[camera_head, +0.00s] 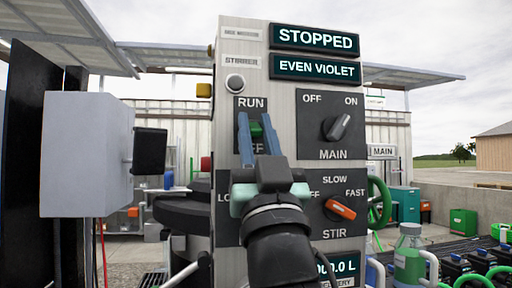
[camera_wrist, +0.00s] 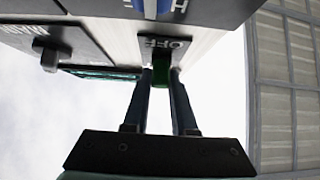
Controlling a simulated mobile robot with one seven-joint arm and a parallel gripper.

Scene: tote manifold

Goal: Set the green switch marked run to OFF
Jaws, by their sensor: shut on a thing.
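The green switch (camera_head: 256,130) sits on a dark plate marked RUN at the top of the control panel's left column. The OFF label below it is partly hidden, with only its last letters showing. My gripper (camera_head: 255,117) reaches up from below, with its two blue fingers on either side of the switch and shut on it. In the wrist view the green switch (camera_wrist: 158,78) shows between the fingertips, close to the OFF label. Whether the switch stands at RUN or OFF is hard to tell.
The black MAIN knob (camera_head: 337,126) is right of the switch, and the orange STIR knob (camera_head: 341,208) is below it. The displays (camera_head: 315,39) read STOPPED and EVEN VIOLET (camera_head: 315,70). A grey box (camera_head: 86,154) stands left.

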